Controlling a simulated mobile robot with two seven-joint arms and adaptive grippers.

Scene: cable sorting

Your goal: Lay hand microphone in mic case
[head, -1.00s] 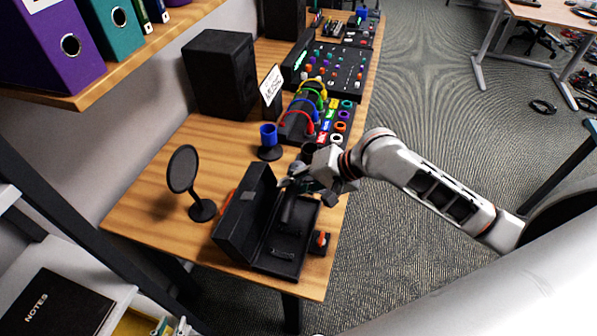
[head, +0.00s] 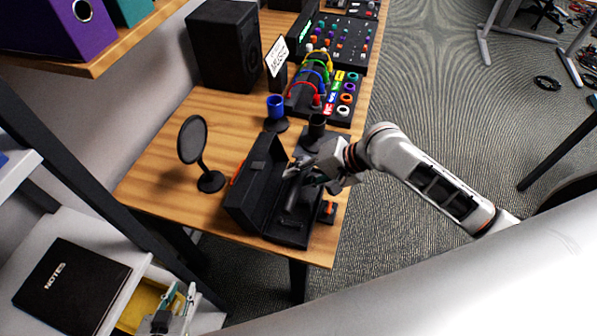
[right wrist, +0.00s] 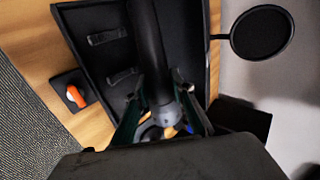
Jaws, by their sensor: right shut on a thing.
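The black hand microphone (head: 291,203) is a dark cylinder over the open tray of the mic case; it also shows in the right wrist view (right wrist: 149,45). I cannot tell whether it touches the case floor. The black mic case (head: 290,235) stands open on the desk, its lid raised on the left; its lining shows in the right wrist view (right wrist: 105,62). My right gripper (head: 300,172) is shut on the microphone near one end, at the far end of the case. My left gripper (head: 180,291) is low at the left, empty, its fingers apart.
A round pop filter (head: 192,140) stands left of the case. A small black block with an orange part (head: 327,211) sits close to the case's right. A shelf holds a notebook (head: 70,285).

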